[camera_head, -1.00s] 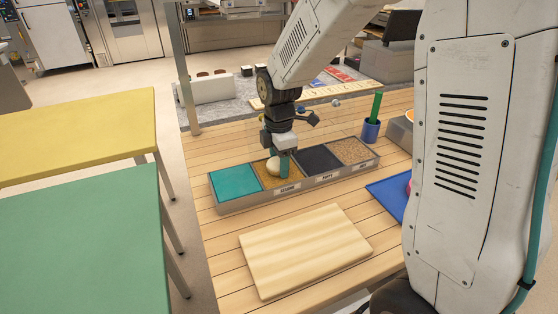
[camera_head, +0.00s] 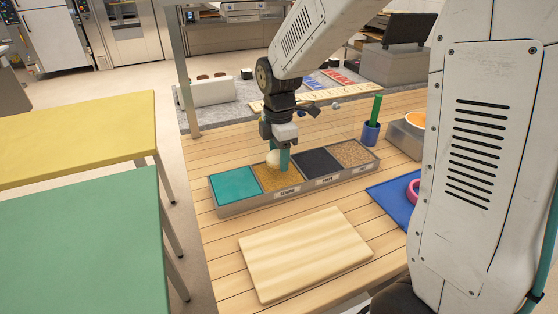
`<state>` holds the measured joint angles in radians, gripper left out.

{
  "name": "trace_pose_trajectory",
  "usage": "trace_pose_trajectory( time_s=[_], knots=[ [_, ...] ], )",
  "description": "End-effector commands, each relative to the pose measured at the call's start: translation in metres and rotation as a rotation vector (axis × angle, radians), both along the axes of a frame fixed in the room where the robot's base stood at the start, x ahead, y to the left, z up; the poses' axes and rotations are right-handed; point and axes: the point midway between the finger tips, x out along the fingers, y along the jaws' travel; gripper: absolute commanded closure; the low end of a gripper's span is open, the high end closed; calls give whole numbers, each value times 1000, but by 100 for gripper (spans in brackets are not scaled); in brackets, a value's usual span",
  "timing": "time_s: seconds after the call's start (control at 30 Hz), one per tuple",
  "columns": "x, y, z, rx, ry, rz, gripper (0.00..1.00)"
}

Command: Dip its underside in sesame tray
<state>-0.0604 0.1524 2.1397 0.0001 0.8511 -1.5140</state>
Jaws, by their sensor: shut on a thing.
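The sesame tray (camera_head: 291,181) is the golden-brown compartment of a grey divided holder (camera_head: 236,209), second from the left, with a label in front. My gripper (camera_head: 278,162) points down over this compartment, its teal fingers shut on a pale round dough piece (camera_head: 272,157). The dough shows just left of the fingers, partly hidden by them. It is upright over the sesame, seemingly a little above it; whether its underside touches the seeds I cannot tell.
Beside the sesame are a teal compartment (camera_head: 227,182), a dark one (camera_head: 317,161) and a light-brown one (camera_head: 352,153). A wooden board (camera_head: 305,254) lies in front. A blue cup (camera_head: 370,133) with a green stick stands behind right. A pink ring (camera_head: 413,191) rests on a blue mat (camera_head: 390,196).

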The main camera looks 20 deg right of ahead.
Motion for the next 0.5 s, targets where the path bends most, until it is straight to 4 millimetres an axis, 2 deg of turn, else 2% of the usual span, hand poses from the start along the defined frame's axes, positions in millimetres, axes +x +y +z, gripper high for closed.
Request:
trace_pose_trajectory(
  time_s=[0.5],
  knots=[
    [0, 0, 42, 0, -2, 0, 73]
  ],
)
